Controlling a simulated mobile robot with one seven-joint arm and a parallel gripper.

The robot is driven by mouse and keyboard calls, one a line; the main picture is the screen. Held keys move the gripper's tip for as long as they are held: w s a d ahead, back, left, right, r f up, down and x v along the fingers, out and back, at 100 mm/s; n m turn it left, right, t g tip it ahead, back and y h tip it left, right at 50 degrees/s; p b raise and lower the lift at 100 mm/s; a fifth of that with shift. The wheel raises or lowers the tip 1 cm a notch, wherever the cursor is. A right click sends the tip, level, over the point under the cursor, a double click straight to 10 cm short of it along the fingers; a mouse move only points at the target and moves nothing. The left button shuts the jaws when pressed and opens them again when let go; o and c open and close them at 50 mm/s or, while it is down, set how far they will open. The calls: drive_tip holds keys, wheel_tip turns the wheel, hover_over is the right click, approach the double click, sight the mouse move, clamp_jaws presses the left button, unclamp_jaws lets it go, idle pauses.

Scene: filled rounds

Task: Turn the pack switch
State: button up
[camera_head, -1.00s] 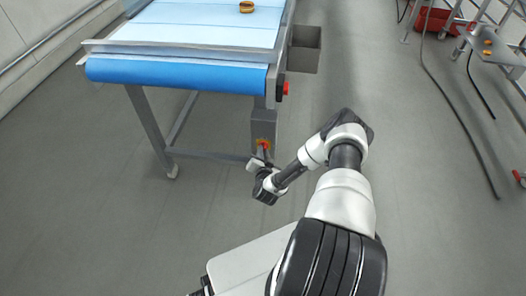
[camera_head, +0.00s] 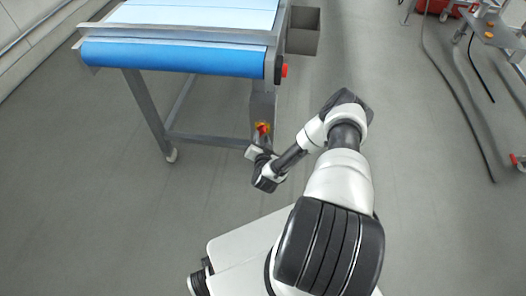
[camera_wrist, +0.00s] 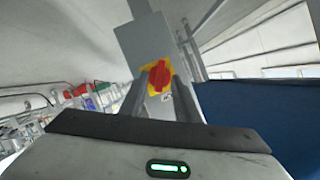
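The pack switch is a red rotary knob on a yellow plate (camera_wrist: 158,76), fixed to a grey box (camera_wrist: 146,38) in the wrist view. In the head view the switch (camera_head: 262,128) sits low on the conveyor's near right leg. My gripper (camera_wrist: 161,88) points at the switch, one dark finger on each side of the red knob in the picture. The fingers are apart, with the knob showing between them. I cannot tell whether they touch it. In the head view my gripper (camera_head: 257,151) is just below and in front of the switch, partly hidden by my wrist.
The conveyor (camera_head: 175,57) with its blue roller end stands above and left of the switch. A red button (camera_head: 284,71) and a grey bin (camera_head: 303,30) are on its right side. A cable (camera_head: 455,95) lies on the floor at right.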

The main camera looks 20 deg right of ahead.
drive_tip(key=p+v, duration=0.2)
drive_tip(key=v, duration=1.3)
drive_tip(key=shift+p, duration=0.4)
